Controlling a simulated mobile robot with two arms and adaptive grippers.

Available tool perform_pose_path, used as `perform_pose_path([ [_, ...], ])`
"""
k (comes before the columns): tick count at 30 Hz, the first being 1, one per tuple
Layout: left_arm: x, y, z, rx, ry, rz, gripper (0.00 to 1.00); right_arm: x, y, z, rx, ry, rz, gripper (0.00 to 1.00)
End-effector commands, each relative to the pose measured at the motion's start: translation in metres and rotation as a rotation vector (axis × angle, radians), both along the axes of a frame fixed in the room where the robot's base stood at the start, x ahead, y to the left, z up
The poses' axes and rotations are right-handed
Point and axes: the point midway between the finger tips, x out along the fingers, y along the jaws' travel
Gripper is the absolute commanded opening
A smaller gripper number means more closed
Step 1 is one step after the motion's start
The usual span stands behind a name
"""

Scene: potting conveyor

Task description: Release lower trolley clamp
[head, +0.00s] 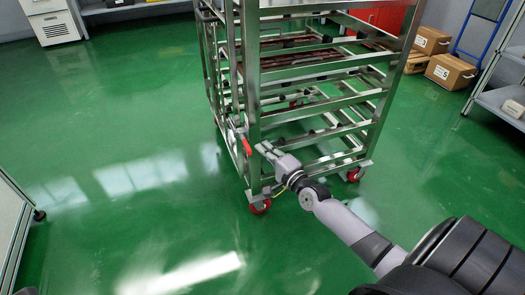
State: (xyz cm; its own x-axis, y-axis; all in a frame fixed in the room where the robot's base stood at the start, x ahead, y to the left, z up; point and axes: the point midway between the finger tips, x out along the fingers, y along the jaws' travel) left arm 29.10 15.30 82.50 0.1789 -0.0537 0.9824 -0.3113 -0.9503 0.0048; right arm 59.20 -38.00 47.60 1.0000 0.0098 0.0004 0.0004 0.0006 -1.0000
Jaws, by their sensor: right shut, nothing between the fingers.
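A steel rack trolley (256,160) with several shelf levels stands upright on red-wheeled casters. A small red clamp handle (246,147) sits low on its near left corner post. My right gripper (264,148) is shut and empty at that corner, just right of the red handle. Whether its fingers touch the handle or the post, I cannot tell. My left gripper is not in view.
The green floor (110,150) is clear left of the trolley. Cardboard boxes (450,72) and a blue-framed hand truck (486,40) stand at the back right. A grey shelf (502,100) is at the right edge. A wheeled white unit (12,225) stands at the left edge.

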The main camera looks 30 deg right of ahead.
Motion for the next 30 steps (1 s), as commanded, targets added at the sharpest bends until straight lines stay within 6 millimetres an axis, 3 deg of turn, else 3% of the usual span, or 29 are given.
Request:
perform_pose_path([
  [17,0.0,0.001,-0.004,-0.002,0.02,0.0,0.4,0.002,0.009,0.0,-0.001,0.0,-0.001,0.0],
  [30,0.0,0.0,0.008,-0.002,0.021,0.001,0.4,0.001,0.012,0.001,0.001,0.0,-0.042,0.0],
])
